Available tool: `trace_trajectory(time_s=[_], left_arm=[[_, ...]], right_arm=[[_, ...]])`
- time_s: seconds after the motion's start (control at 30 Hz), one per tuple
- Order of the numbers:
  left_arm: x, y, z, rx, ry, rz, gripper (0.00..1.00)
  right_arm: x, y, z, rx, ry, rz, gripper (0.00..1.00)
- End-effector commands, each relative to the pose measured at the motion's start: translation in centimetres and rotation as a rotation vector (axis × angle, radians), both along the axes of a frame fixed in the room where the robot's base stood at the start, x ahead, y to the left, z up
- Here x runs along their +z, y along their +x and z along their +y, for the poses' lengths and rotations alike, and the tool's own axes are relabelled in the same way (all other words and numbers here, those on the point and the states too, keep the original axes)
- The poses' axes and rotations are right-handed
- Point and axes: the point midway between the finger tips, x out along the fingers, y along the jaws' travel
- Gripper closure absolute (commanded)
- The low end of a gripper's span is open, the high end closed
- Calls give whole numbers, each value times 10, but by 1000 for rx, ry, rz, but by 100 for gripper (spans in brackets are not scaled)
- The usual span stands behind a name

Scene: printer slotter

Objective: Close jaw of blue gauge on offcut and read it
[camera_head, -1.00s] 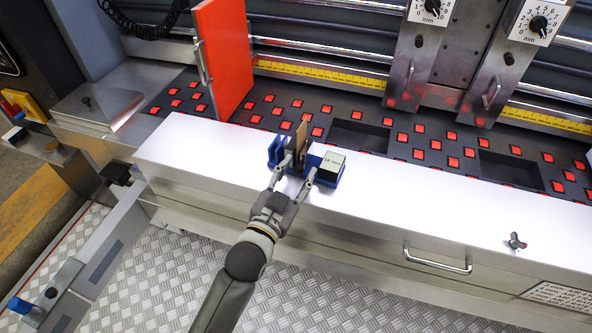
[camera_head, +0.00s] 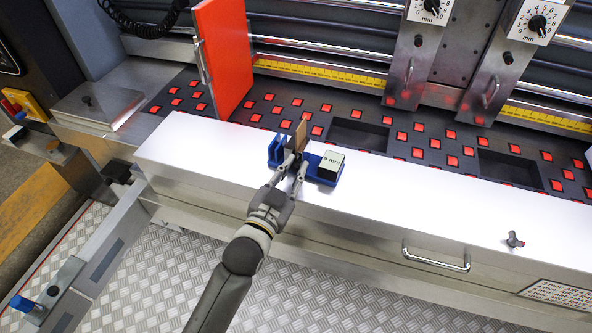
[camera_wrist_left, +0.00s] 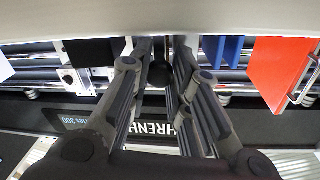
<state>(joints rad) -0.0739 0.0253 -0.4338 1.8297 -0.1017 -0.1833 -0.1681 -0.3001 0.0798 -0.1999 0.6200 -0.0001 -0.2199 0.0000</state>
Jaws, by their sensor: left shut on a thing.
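The blue gauge (camera_head: 275,150) sits on the white bench top. The brown offcut (camera_head: 299,138) stands upright in it, its lower part hidden. A pale readout block (camera_head: 331,163) at the gauge's right end shows small text that looks like "8 mm"; the digit is not certain. My left gripper (camera_head: 296,165) is shut on the gauge's dark jaw at the foot of the offcut. In the left wrist view a dark round part (camera_wrist_left: 160,75) shows between the fingers, and a piece of blue (camera_wrist_left: 222,48) at upper right. My right gripper is not in view.
An orange-red panel (camera_head: 221,60) stands behind and left of the gauge. A dark bed with red squares (camera_head: 419,152) lies behind the bench. A bench handle (camera_head: 437,260) and a small knob (camera_head: 515,241) are to the right. The white top (camera_head: 420,199) right of the gauge is clear.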

Motion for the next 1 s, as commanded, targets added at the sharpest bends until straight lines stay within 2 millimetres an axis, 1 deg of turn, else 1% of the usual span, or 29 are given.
trace_trajectory(time_s=[0.03, 0.07, 0.27, 0.3, 0.47, 0.5, 0.83, 0.93, 1.0], left_arm=[[3, 3, 6, 2, 5, -4, 95], [3, 4, 7, 2, 5, -4, 95], [2, 4, 8, 3, 1, -6, 95], [3, 4, 8, 4, 1, -6, 80], [2, 4, 8, 3, 1, -5, 60], [2, 4, 8, 3, 1, -5, 58], [1, 1, 8, 2, 2, -1, 58], [1, -7, 12, 2, 2, -1, 58], [0, -17, 16, 2, 3, -1, 58]], right_arm=[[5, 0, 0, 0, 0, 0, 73], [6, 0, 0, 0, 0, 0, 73], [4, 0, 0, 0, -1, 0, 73], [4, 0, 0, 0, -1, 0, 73], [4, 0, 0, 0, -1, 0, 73], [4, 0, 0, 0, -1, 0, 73], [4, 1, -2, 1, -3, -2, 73], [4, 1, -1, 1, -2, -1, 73], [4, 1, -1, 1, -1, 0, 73]])
